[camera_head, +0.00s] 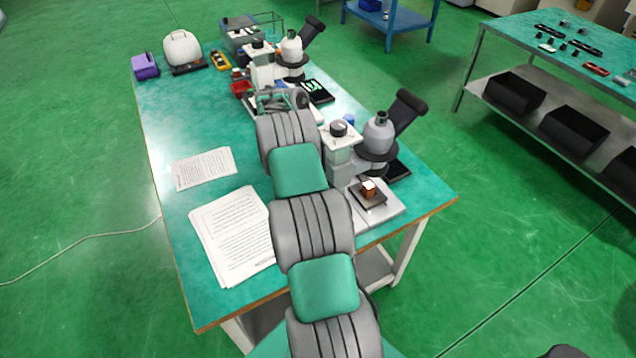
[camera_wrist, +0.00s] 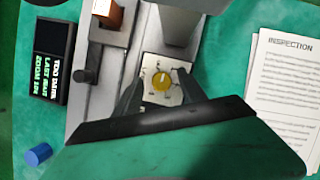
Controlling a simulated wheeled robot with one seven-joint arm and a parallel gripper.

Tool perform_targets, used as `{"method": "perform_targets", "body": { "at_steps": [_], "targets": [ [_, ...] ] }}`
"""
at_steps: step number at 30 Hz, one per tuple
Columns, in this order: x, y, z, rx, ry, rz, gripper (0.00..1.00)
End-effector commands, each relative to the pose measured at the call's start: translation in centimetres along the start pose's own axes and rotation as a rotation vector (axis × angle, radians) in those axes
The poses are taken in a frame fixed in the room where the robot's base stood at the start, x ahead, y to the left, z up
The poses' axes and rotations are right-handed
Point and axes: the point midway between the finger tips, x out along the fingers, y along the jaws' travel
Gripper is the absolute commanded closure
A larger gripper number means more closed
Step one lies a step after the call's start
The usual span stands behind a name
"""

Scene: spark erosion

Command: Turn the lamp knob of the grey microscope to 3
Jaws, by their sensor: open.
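The grey microscope (camera_head: 379,134) stands at the near right of the table in the head view. In the wrist view its grey base (camera_wrist: 88,55) runs up the left. The dial marks are too small to read, and I cannot tell the knob's setting. My gripper (camera_wrist: 160,88) is open, with one dark finger on each side of the knob. I cannot tell whether the fingers touch it.
A second, paler microscope (camera_head: 291,47) stands farther back. An orange-brown block (camera_head: 369,188) sits on the near stage. A black display (camera_wrist: 54,62) and a blue cylinder (camera_wrist: 38,155) lie beside the base. Printed sheets (camera_head: 234,228) lie flat on the left, with bare table around them.

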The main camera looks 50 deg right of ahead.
Motion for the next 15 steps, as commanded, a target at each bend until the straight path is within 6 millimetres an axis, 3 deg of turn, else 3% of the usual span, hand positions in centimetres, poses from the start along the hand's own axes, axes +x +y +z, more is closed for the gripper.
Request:
{"method": "perform_targets", "body": {
  "at_steps": [8,15],
  "targets": [
    [-0.1,-0.25,-0.24,-0.006,0.0,0.003,0.51],
    [-0.07,-0.22,-0.2,-0.005,0.0,0.002,0.7]
  ]
}}
